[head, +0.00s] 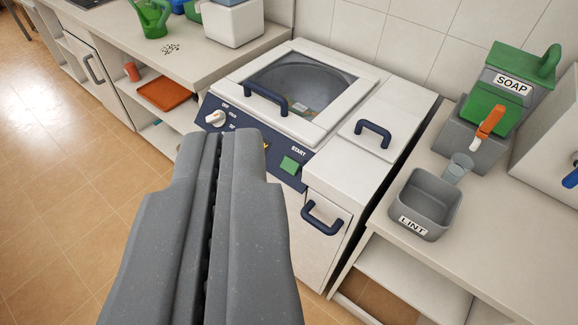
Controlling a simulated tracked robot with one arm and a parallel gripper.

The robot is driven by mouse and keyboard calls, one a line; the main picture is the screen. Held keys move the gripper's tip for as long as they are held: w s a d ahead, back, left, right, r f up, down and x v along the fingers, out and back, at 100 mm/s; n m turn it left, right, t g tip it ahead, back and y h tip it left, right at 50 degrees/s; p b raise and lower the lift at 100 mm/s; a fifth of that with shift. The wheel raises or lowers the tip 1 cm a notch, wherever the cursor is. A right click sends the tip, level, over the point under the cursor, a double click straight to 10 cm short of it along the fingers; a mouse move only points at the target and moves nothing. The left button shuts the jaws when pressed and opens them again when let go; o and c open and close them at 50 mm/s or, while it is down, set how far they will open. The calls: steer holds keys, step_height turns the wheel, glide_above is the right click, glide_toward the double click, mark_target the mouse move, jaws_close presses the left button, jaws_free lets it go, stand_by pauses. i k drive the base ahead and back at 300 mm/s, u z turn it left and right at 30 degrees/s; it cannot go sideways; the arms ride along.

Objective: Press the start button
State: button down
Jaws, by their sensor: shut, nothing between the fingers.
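The start button (290,165) is a green square on the dark blue front panel of a white washing machine (360,85), under the word START. My gripper (220,135) is shut and empty, in the lower left of the head view. Its tips appear to the left of the button in the picture, over the panel's middle. I cannot tell how far the tips are from the panel. The machine's glass-topped lid (305,85) is down, and something colored shows dimly inside. A white dial (215,118) sits at the panel's left. My gripper hides part of the panel.
A dark blue handle (322,217) juts from the front door below the button. A left counter (190,55) holds green and white containers. Floor at left is clear.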

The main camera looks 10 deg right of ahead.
mark_target(290, 165)
steer(key=z, duration=1.9)
steer(key=k, duration=0.8)
steer(key=u, duration=1)
steer(key=i, duration=1)
steer(key=u, duration=0.05)
